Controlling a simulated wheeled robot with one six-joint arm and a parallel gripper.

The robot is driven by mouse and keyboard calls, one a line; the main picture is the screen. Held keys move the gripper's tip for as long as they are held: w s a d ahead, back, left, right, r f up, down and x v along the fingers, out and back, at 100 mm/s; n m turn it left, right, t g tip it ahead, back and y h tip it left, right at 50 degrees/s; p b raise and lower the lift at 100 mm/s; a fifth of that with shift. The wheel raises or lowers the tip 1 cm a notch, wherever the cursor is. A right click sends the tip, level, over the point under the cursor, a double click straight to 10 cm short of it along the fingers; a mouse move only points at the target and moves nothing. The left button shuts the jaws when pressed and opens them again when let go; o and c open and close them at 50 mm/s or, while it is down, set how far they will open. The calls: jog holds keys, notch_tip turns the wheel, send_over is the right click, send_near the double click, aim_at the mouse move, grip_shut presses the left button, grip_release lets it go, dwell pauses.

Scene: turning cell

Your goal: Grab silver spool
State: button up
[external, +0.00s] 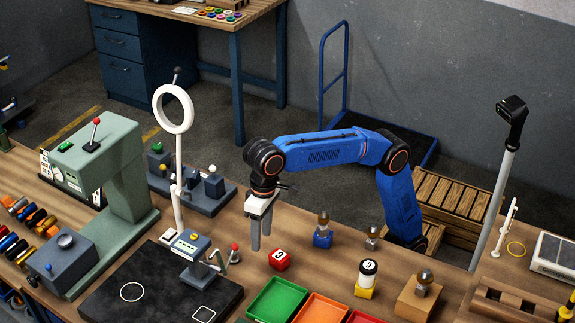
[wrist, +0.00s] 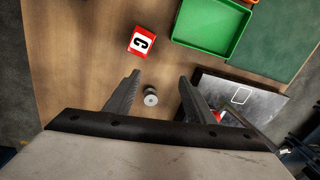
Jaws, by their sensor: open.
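The silver spool (wrist: 150,97) shows in the wrist view as a small, pale, round piece with a dark centre. It is in the space between the two fingers of my gripper (wrist: 160,78), closer to the left finger, and neither finger is seen to grip it. In the external view my open gripper (external: 260,240) points down over the wooden bench, left of a red block (external: 280,260). I cannot make out the spool in that view; the gripper may hide it. The height of the fingertips above the bench is hard to tell.
The red lettered block also shows in the wrist view (wrist: 142,41). A dark slab (external: 150,285) with a small grey device (external: 190,246) is left of the gripper. A blue block (external: 323,240) stands to the right.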

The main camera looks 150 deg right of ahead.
jog(key=d+f, duration=0.1)
jog(key=d, duration=0.2)
jog(key=w+d+f+m+g, duration=0.1)
jog(key=d, duration=0.2)
jog(key=d+f+m, duration=0.1)
jog(key=d, duration=0.2)
jog(key=shift+w+d+f, duration=0.15)
jog(key=shift+w+f, duration=0.15)
jog(key=shift+w, duration=0.05)
jog(key=shift+d+f, duration=0.1)
jog(key=shift+f, duration=3.7)
jog(key=shift+c, duration=0.3)
jog(key=c, duration=1.1)
jog(key=shift+r, duration=0.1)
